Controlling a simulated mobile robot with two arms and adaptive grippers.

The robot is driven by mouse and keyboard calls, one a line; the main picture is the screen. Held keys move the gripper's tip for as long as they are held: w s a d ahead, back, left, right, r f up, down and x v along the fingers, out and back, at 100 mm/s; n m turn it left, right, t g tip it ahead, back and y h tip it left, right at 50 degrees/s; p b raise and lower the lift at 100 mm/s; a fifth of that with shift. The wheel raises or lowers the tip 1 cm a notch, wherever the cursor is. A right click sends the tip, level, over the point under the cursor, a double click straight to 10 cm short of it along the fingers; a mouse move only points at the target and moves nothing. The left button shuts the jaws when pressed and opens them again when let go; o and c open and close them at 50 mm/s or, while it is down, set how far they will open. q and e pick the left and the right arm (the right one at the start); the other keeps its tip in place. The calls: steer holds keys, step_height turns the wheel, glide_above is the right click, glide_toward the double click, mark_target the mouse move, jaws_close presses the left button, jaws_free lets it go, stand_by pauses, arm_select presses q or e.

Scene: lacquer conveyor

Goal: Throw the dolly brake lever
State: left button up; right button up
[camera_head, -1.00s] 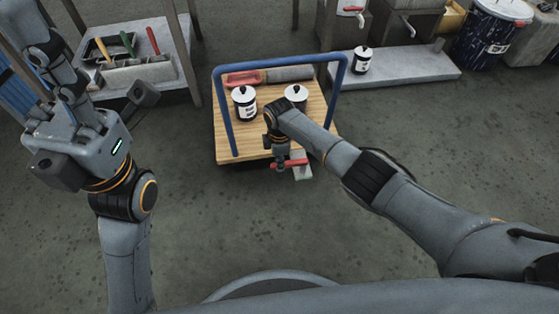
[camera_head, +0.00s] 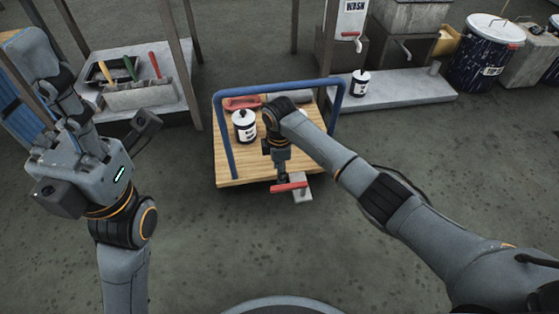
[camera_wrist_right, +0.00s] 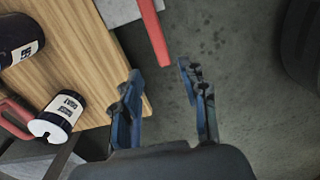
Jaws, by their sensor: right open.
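The dolly (camera_head: 240,172) has a wooden deck and a blue rail (camera_head: 224,135). The brake lever is a red bar (camera_head: 291,186) by a pale grey block (camera_head: 302,191) at the dolly's near edge. My right gripper (camera_head: 282,179) points down over the lever and partly hides it. In the right wrist view, my right gripper (camera_wrist_right: 160,72) is open and empty, and the red lever (camera_wrist_right: 154,32) ends close to the gap between its fingertips. I cannot tell whether they touch. My left gripper (camera_head: 72,140) is raised at the left, away from the dolly; its fingers are unclear.
A tool shelf (camera_head: 140,62) stands back left. A grey platform (camera_head: 410,91) and a drum (camera_head: 484,57) are back right. The near floor is clear.

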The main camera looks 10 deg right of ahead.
steer(key=shift+r, duration=2.05)
